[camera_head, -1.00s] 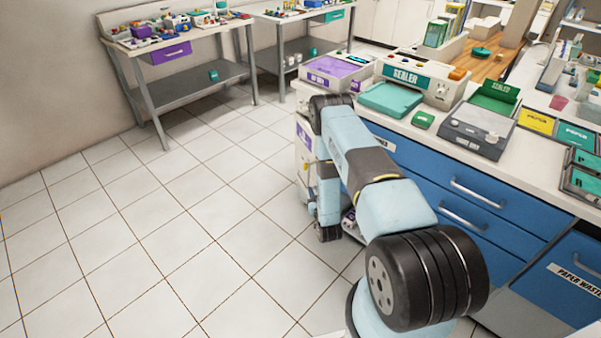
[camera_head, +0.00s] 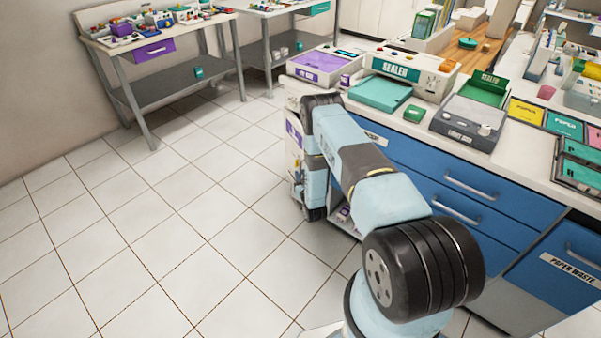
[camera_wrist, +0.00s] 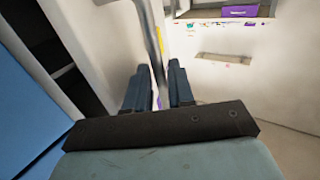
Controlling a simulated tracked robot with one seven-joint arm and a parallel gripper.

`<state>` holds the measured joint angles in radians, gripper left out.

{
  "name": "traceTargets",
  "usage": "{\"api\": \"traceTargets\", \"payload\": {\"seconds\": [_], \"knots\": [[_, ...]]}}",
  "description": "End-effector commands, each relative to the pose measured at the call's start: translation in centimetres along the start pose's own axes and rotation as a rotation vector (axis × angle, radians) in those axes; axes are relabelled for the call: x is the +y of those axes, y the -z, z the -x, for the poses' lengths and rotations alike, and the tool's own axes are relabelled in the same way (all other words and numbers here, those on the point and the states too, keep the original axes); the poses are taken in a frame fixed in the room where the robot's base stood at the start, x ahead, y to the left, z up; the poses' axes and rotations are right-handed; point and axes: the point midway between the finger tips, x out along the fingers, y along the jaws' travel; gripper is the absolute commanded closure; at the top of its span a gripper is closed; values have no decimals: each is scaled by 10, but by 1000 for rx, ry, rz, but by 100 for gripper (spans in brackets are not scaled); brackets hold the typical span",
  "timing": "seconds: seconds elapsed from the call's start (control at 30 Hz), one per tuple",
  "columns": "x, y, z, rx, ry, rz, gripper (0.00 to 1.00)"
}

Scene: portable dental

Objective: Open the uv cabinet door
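The uv cabinet is at the far end of the blue counter, mostly behind my arm in the head view. Its white door (camera_head: 294,147), with a purple label, stands partly open, and some of the lit interior (camera_head: 343,213) shows past my arm. In the wrist view the white door panel (camera_wrist: 92,40) is at left, with the dark cabinet opening (camera_wrist: 48,50) beyond it. A grey vertical door handle (camera_wrist: 151,40) runs down between the blue fingers of my gripper (camera_wrist: 159,88). The fingers are close around the handle. My fingertips are hidden in the head view.
The blue drawers (camera_head: 465,190) line the counter at right, close to my arm. A purple-topped tray unit (camera_head: 322,62) stands on the countertop above the cabinet. The tiled floor (camera_head: 170,240) at left is clear. A grey workbench (camera_head: 150,85) stands by the wall.

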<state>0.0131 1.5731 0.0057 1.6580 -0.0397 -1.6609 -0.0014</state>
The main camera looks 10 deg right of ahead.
Motion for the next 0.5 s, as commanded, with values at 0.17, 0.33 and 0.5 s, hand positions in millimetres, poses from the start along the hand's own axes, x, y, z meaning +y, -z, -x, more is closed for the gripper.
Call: {"api": "traceTargets", "payload": {"seconds": [0.17, 0.33, 0.5], "knots": [[0, 0, -20, 0, 0, 0, 77], [0, 0, -27, -1, 0, 0, 77], [0, 0, -28, -1, -1, 0, 77]]}}
